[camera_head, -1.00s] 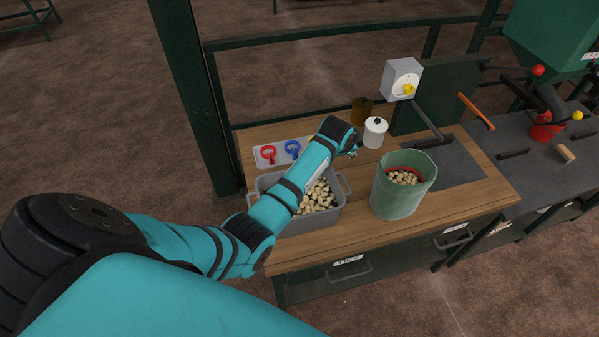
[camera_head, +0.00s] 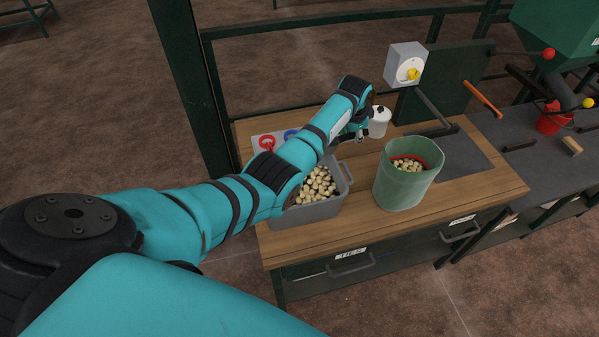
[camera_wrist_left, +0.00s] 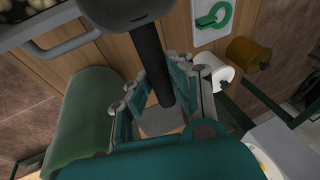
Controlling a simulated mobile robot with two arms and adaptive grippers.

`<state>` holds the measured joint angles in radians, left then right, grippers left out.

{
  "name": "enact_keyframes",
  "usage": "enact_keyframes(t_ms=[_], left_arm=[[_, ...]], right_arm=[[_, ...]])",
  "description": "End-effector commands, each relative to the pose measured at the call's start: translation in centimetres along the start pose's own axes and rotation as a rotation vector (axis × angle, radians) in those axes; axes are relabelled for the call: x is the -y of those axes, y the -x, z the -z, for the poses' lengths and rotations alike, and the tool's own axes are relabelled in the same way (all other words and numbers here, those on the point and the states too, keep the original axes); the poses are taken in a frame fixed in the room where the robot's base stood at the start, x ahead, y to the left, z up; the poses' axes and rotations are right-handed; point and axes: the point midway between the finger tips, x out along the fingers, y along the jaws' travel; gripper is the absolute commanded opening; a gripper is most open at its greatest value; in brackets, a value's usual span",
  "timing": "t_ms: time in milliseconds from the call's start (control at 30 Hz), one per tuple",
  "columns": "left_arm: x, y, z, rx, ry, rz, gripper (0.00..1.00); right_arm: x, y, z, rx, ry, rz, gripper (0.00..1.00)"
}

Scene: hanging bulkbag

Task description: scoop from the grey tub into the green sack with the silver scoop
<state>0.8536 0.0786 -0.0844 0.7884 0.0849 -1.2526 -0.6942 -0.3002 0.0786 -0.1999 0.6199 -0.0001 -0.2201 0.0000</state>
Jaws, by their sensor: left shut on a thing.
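The grey tub (camera_head: 318,208) stands on the wooden bench, partly behind my left arm, with pale lumps in it. The green sack (camera_head: 402,188) stands open to its right, with similar lumps and a red rim inside. My left gripper (camera_head: 360,134) is above the bench, behind the tub and left of the sack. In the left wrist view, my left gripper (camera_wrist_left: 163,85) is shut on the dark handle of the scoop (camera_wrist_left: 150,55). The scoop's head shows only in part at the top edge, so its load is hidden. My right gripper is not in view.
A white canister (camera_head: 379,122) stands beside my left gripper. The bench front is clear.

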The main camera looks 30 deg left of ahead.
Motion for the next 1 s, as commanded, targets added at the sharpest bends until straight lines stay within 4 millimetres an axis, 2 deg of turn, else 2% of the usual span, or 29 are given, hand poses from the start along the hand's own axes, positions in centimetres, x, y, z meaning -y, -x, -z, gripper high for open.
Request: enact_keyframes(t_ms=[133, 267, 600, 800, 1000], left_arm=[[-0.1, 0.4, 0.1, -0.001, 0.0, 0.0, 0.0], [-0.6, 1.3, 0.3, -0.001, 0.0, 0.001, 0.0], [-3.2, 3.5, 0.5, -0.002, -0.002, 0.001, 0.0], [-4.7, 4.2, 0.4, -0.002, -0.001, 0.001, 0.0], [-5.0, 4.5, 0.4, -0.001, 0.0, 0.001, 0.0]], right_arm=[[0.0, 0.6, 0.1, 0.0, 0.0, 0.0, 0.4], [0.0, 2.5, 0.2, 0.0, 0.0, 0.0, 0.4], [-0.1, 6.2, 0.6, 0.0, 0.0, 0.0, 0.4], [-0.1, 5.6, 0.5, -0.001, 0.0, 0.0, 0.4], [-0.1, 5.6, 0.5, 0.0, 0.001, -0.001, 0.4]])
